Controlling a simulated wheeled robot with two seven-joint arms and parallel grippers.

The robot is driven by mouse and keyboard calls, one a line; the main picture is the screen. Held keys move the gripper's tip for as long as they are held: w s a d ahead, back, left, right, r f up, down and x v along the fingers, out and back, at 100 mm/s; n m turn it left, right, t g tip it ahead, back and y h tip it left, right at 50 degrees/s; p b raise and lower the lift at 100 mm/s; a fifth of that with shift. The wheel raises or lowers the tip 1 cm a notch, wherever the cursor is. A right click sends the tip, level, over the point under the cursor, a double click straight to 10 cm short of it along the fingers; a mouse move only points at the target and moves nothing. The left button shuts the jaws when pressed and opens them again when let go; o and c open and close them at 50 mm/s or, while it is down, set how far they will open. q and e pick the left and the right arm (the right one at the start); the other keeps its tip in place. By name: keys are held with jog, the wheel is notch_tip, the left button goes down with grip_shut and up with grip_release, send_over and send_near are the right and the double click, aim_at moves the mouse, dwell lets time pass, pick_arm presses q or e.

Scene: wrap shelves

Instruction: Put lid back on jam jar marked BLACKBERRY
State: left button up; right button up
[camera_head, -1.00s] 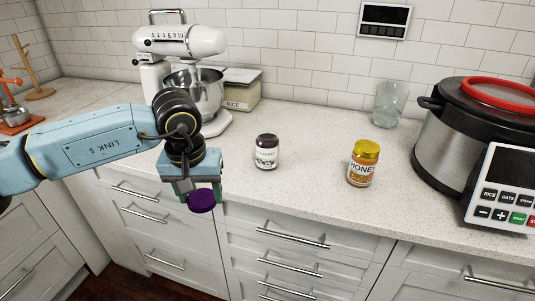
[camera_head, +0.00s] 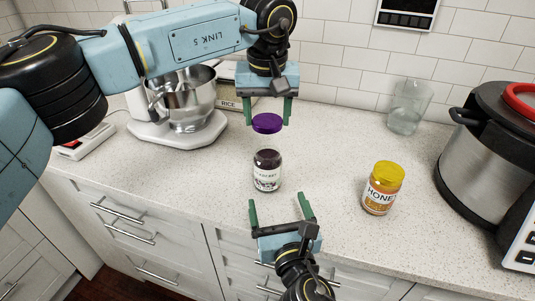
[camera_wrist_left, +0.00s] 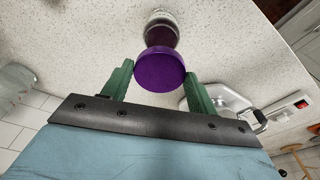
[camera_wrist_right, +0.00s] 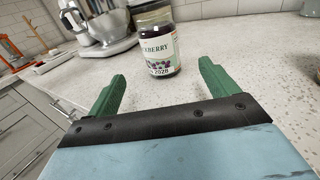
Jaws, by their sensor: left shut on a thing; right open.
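The jam jar (camera_head: 267,175) stands upright and lidless on the counter, filled with dark jam. In the right wrist view its label (camera_wrist_right: 158,50) reads "...KBERRY" with "2028" below. My left gripper (camera_head: 267,112) is shut on the purple lid (camera_head: 267,124) and holds it level in the air above the jar, apart from it. The left wrist view shows the lid (camera_wrist_left: 160,69) between the fingers with the jar (camera_wrist_left: 160,28) partly hidden behind it. My right gripper (camera_head: 279,205) is open and empty in front of the jar, its fingers (camera_wrist_right: 160,88) pointing toward it.
A honey jar (camera_head: 382,188) with a yellow lid stands right of the jam jar. A glass (camera_head: 408,107) and a cooker (camera_head: 470,160) are farther right. A stand mixer (camera_head: 180,125) and a rice container (camera_head: 228,94) are behind at left. The counter around the jam jar is clear.

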aim_at(268, 168)
pick_arm(q)
jog(key=shift+w+r, duration=0.15)
jog(key=shift+r, duration=0.05)
pick_arm(e)
jog(key=shift+w, duration=0.15)
pick_arm(q)
jog(key=shift+d, duration=0.1)
pick_arm(e)
jog(key=shift+r, duration=0.1)
pick_arm(q)
jog(key=shift+s, duration=0.3)
pick_arm(e)
jog(key=shift+s, duration=0.2)
jog(key=shift+w, duration=0.1)
jog(key=w, duration=0.4)
jog(key=w+a, duration=0.1)
jog(key=w, duration=0.2)
jog(key=w+a, duration=0.1)
jog(key=w, duration=0.3)
jog(key=shift+w+a, duration=0.1)
jog(key=shift+w, duration=0.25)
jog(key=c, duration=1.5)
pick_arm(q)
jog(key=shift+f, duration=2.45)
pick_arm(e)
jog(key=shift+o, duration=0.2)
pick_arm(q)
jog(key=shift+f, duration=0.1)
